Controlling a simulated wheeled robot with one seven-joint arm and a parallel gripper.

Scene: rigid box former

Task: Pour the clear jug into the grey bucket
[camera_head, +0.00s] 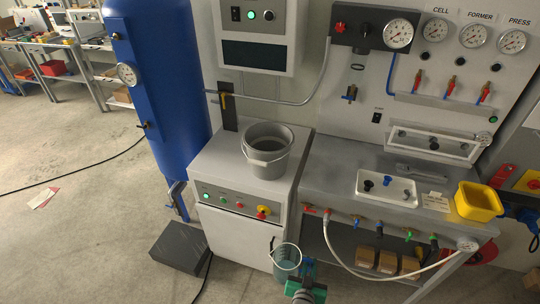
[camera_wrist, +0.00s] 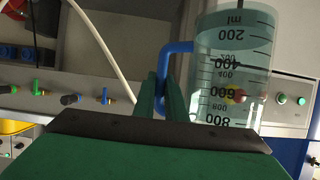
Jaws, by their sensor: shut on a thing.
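The clear jug (camera_head: 287,264) is at the bottom centre of the head view, in front of the white cabinet and below its top. It looks about upright and holds bluish liquid. In the wrist view the jug (camera_wrist: 232,80) appears upside down with dark millilitre marks, and its blue handle (camera_wrist: 176,47) is between my gripper's green fingers. My gripper (camera_wrist: 166,95) is shut on that handle; it also shows in the head view (camera_head: 303,274). The grey bucket (camera_head: 266,166) stands upright on the cabinet top, up and left of the jug, with its wire handle hanging in front.
The white cabinet (camera_head: 228,226) has buttons on its front. A blue tank (camera_head: 160,90) stands left of it. The grey bench (camera_head: 335,188) at right carries a white tray (camera_head: 387,200) and a yellow bin (camera_head: 477,202). Valves and a white hose (camera_head: 365,276) hang off its front. A dark box (camera_head: 180,247) lies on the floor.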

